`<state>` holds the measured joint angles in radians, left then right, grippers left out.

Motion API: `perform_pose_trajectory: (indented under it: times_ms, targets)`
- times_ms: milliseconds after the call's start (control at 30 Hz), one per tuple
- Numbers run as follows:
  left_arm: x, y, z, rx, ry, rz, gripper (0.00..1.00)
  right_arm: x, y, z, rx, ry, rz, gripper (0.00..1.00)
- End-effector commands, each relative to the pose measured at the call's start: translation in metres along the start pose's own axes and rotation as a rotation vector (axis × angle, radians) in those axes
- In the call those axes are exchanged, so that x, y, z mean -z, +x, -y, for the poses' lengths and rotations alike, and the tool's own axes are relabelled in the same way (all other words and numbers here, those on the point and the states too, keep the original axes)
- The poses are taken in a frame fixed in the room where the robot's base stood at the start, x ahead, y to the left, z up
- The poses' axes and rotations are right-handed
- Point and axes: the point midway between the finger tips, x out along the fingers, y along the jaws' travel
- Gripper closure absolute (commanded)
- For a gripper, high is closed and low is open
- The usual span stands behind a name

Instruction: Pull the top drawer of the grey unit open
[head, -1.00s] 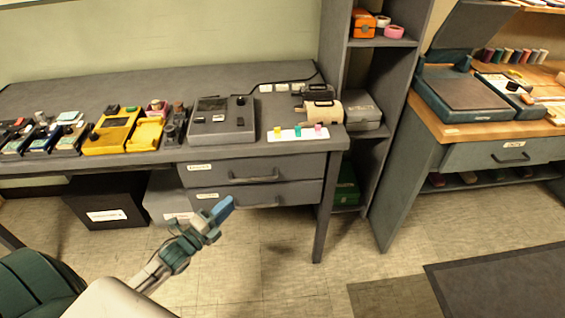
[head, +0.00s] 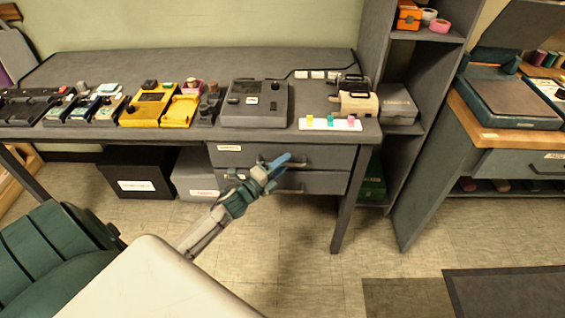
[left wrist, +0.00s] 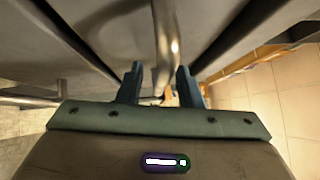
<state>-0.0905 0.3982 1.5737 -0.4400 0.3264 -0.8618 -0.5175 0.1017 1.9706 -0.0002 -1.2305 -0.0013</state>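The grey unit (head: 345,215) under the bench has two stacked drawers. The top drawer (head: 246,158) looks closed, with a white label and a bar handle (head: 304,164). The lower drawer (head: 330,182) also looks closed. My left gripper (head: 285,161) is in front of the top drawer handle and hides part of it. In the left wrist view the two blue fingers (left wrist: 159,85) are apart, and a metal bar handle (left wrist: 165,35) runs into the gap between them. I cannot tell whether either finger touches it. My right gripper is not in view.
The bench top (head: 200,65) above carries several devices. A black box (head: 135,170) and a grey box (head: 193,180) sit under it to the left. A shelf unit (head: 425,120) stands to the right. The floor in front (head: 320,275) is clear.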

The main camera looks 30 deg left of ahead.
Motion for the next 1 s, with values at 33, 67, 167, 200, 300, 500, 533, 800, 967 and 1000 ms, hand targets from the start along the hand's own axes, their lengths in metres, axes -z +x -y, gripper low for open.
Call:
perform_pose_trajectory:
  times_ms: [33, 67, 167, 200, 300, 500, 533, 800, 967, 1000]
  targets:
    - [0.000, 0.001, 0.000, 0.001, 0.000, 0.000, 0.68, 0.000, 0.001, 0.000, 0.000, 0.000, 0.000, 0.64]
    - [0.000, 0.002, 0.000, 0.001, 0.000, 0.000, 0.68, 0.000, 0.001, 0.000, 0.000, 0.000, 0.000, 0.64]
    - [0.000, 0.002, 0.000, 0.000, 0.000, 0.000, 0.68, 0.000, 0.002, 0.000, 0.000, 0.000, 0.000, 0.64]
    - [0.000, 0.001, 0.000, 0.000, 0.000, 0.000, 0.68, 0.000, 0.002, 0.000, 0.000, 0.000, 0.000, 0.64]
    - [0.000, 0.001, 0.000, 0.000, 0.000, 0.000, 0.75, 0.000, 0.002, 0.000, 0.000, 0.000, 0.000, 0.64]
    - [0.000, 0.001, 0.000, 0.000, 0.000, 0.000, 1.00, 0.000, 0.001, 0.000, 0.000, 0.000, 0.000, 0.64]
    - [0.000, 0.001, 0.000, 0.000, 0.000, 0.000, 1.00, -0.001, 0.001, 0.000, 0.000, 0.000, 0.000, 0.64]
    - [0.004, -0.004, 0.000, -0.002, -0.001, 0.000, 1.00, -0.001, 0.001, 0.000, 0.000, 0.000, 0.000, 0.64]
    - [0.018, -0.018, 0.003, -0.003, -0.003, -0.001, 1.00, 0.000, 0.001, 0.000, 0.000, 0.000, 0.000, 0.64]
    - [0.024, -0.023, 0.004, -0.003, -0.002, -0.001, 1.00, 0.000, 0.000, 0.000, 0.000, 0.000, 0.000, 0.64]
